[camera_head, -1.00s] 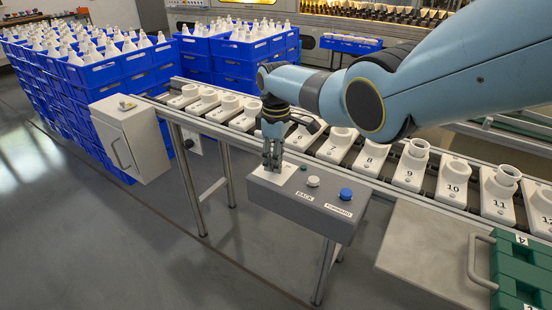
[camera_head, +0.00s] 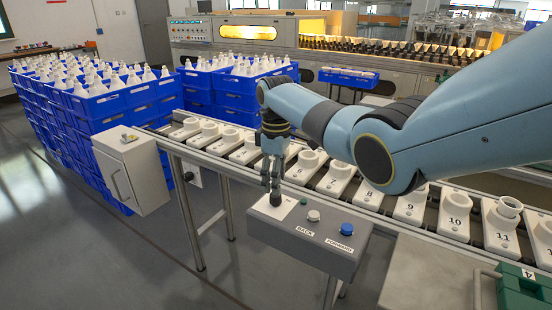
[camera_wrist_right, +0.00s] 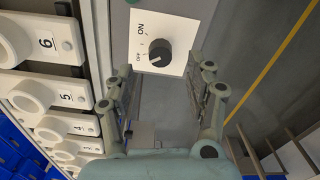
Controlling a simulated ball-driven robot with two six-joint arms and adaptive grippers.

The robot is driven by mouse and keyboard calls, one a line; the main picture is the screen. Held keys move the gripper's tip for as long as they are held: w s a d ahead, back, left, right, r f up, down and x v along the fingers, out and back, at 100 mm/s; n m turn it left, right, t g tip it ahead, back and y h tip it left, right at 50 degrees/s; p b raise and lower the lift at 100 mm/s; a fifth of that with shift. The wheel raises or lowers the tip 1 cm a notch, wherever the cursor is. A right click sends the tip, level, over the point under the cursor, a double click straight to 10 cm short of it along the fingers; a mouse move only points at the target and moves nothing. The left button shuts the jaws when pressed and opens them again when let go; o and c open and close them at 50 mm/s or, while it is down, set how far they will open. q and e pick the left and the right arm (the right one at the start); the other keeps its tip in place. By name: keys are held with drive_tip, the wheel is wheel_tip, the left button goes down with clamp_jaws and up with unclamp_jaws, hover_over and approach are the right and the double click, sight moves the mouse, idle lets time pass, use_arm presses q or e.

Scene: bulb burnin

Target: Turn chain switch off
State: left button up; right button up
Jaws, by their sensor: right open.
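The chain switch is a black rotary knob (camera_wrist_right: 160,52) on a white plate marked ON and OFF. The plate (camera_head: 273,207) is at the left end of the grey control box (camera_head: 300,240) in the head view. A light mark on the knob sits on its OFF-side edge, but its exact setting is hard to read. My right gripper (camera_head: 271,190) points down over the plate. In the right wrist view my open right gripper (camera_wrist_right: 160,75) has its fingers apart, with the knob between and just beyond the tips; I see no contact. My left gripper is out of view.
A white push button (camera_head: 313,215) and a blue one (camera_head: 347,229) are on the same box, labelled BACK and FORWARD. Numbered white holders (camera_head: 455,222) line the conveyor behind. A grey cabinet (camera_head: 132,170) is to the left, before blue crates (camera_head: 122,108) of bulbs.

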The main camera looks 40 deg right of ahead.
wheel_tip(320, 180, up, 7)
idle(0.7)
